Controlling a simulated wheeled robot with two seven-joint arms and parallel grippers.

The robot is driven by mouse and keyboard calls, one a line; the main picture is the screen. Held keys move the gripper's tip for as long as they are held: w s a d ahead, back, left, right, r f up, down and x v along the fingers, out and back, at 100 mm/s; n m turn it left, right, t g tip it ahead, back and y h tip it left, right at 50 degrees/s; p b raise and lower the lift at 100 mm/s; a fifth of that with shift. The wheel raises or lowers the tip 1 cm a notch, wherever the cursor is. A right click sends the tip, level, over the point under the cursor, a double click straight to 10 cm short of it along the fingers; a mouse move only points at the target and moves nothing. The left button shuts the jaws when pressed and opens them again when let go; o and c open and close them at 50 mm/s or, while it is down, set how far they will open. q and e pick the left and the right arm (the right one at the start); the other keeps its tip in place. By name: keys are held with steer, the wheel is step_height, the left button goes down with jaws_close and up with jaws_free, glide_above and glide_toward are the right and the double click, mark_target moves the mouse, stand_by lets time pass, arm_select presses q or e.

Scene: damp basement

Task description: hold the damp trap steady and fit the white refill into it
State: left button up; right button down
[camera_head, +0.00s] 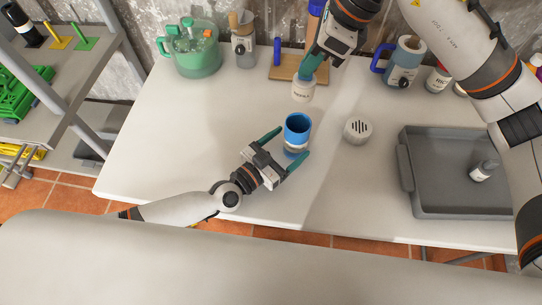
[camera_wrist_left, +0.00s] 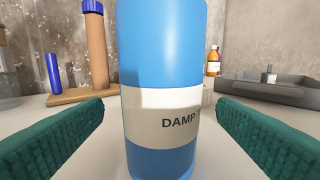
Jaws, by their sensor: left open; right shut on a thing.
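The damp trap (camera_head: 297,130) is a blue open-topped cup with a pale label, standing upright on the table. In the left wrist view the damp trap (camera_wrist_left: 162,45) fills the middle, with "DAMP" on its label. My left gripper (camera_head: 291,145) is open, its green fingers on either side of the trap with gaps showing. The white refill (camera_head: 302,91) is a small labelled cylinder. My right gripper (camera_head: 313,68) is shut on its top and holds it behind the trap in the head view. The grip is partly hidden by the fingers.
A grey vented cap (camera_head: 357,130) lies right of the trap. A grey tray (camera_head: 455,206) with a small bottle (camera_head: 483,171) is at right. The table's left is clear.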

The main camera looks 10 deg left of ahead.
mark_target(298, 125)
arm_select(q)
steer(key=shift+x, duration=1.7)
steer(key=c, duration=1.1)
steer(key=shift+c, duration=0.2)
arm_select(e)
step_height(298, 125, down, 11)
steer(key=shift+f+n+g, duration=0.1)
steer(key=shift+n+g, duration=0.3)
steer(key=shift+n, duration=0.8)
steer(key=shift+f, duration=2.05)
